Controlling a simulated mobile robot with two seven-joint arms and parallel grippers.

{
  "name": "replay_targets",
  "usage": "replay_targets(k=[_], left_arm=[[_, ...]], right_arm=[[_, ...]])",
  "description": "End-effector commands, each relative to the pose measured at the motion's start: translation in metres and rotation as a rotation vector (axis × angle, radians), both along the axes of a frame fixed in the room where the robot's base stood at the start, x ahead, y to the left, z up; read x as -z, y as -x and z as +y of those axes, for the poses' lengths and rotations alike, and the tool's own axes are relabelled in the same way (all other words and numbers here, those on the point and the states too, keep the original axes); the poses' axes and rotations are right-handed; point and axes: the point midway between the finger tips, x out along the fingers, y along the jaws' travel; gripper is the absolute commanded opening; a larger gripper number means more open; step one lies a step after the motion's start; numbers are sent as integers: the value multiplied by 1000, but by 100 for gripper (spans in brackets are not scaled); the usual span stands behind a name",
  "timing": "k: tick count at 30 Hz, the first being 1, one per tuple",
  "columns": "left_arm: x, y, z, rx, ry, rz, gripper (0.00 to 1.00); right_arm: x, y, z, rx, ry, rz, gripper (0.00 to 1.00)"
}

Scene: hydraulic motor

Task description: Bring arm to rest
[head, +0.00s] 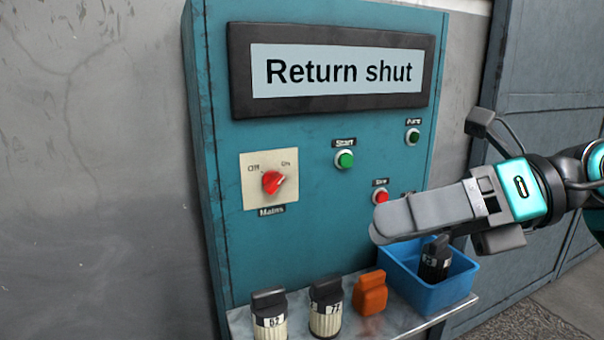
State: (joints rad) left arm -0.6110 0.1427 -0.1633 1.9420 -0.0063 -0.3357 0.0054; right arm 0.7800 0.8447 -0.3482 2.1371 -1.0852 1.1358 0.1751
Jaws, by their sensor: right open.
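My right gripper (385,228) comes in from the right, in front of the lower right of the teal control cabinet (320,210). It is open and I see nothing held in it. Its fingers are seen side-on and hide part of the panel beside the red button (380,196). The gripper is above the blue bin (432,293), which holds a black-capped part (435,260). My left gripper is not in view.
A metal shelf (395,333) carries two black-capped parts (269,315) (326,308) and an orange part (370,293). The panel has a red mains knob (272,182), a green start button (345,160) and a display (335,72) reading "Return shut". The left side is clear before a grey wall.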

Motion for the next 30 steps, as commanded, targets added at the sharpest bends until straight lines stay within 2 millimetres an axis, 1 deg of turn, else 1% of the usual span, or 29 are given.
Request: replay_targets(k=[1,3,6,8,10,12,14,15,17,18,20,21,23,24,26,27,29,30], left_arm=[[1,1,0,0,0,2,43],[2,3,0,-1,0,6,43],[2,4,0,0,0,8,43],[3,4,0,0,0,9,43],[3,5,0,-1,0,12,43],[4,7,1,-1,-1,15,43],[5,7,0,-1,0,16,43],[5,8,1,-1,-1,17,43],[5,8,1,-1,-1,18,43],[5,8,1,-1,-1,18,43],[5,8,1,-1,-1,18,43],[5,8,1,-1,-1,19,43],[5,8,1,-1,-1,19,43],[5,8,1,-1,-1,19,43],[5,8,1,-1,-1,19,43],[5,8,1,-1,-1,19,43],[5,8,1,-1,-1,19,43],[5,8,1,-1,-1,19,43]], right_arm=[[-6,3,12,-6,-137,54,82],[-20,2,20,9,-323,126,82],[-37,-6,21,63,-583,247,82],[-44,-15,15,114,-733,330,82],[-46,-29,3,191,-899,435,82],[-41,-45,-12,285,-1056,547,82],[-30,-59,-28,381,-1179,648,82],[-19,-68,-39,452,-1255,718,82],[3,-81,-55,568,-1359,827,82],[21,-87,-66,652,-1422,900,82],[52,-94,-82,788,-1504,1014,82],[76,-96,-91,885,-1549,1092,82],[114,-95,-104,1038,-1605,1212,82],[140,-90,-111,1145,-1631,1291,82],[182,-78,-119,1314,-1653,1410,82],[209,-67,-122,1429,-1657,1492,82],[246,-46,-125,1595,-1644,1605,82],[267,-31,-126,1694,-1627,1671,82]])
